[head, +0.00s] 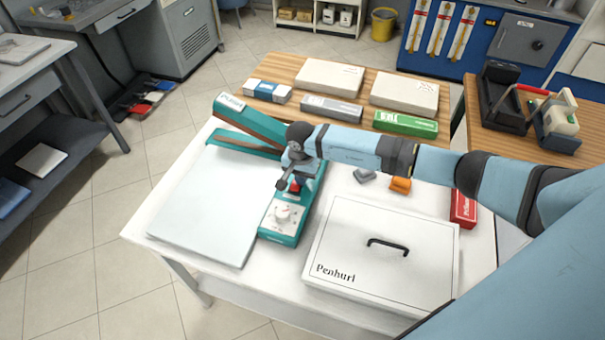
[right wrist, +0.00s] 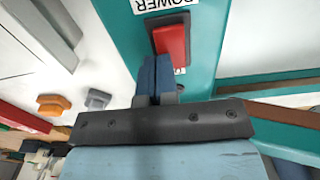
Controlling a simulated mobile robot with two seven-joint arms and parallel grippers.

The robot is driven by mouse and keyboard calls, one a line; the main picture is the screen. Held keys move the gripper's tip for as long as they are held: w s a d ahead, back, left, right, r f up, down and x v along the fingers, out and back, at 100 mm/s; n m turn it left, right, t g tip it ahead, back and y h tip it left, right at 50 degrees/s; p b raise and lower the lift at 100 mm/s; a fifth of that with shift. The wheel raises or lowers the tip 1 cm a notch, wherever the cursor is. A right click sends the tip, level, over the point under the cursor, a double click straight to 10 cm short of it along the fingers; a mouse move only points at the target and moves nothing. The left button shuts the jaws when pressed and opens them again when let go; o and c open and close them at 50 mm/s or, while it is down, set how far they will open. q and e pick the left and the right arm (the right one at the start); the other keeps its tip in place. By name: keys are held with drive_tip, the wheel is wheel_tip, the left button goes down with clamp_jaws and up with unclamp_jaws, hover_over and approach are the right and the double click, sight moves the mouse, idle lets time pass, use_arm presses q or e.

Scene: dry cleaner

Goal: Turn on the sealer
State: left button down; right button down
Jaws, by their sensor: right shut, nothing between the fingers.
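The teal sealer (head: 277,232) stands on the white table, with its long hinged arm (head: 240,118) raised toward the back left. A white dial (head: 284,215) is on its top front. In the right wrist view its red power switch (right wrist: 172,42) sits below a "POWER" label (right wrist: 162,5). In the head view the switch is partly hidden by my gripper. My right gripper (right wrist: 155,62) is shut and empty, its fingertips at the near edge of the red switch. I cannot tell whether they touch it. My left gripper is not in view.
A white lidded box (head: 375,262) marked "Penhurl" stands right of the sealer. A white board (head: 205,205) lies to its left. An orange block (head: 401,185) and a red box (head: 463,208) are behind the lidded box. A wooden table (head: 285,68) with several boxes is behind.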

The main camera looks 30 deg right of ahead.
drive_tip(key=shift+s+a, duration=0.3)
drive_tip(key=shift+a, duration=0.05)
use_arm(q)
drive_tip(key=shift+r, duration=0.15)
use_arm(e)
drive_tip(key=shift+r, duration=0.1)
drive_tip(key=shift+w, duration=0.1)
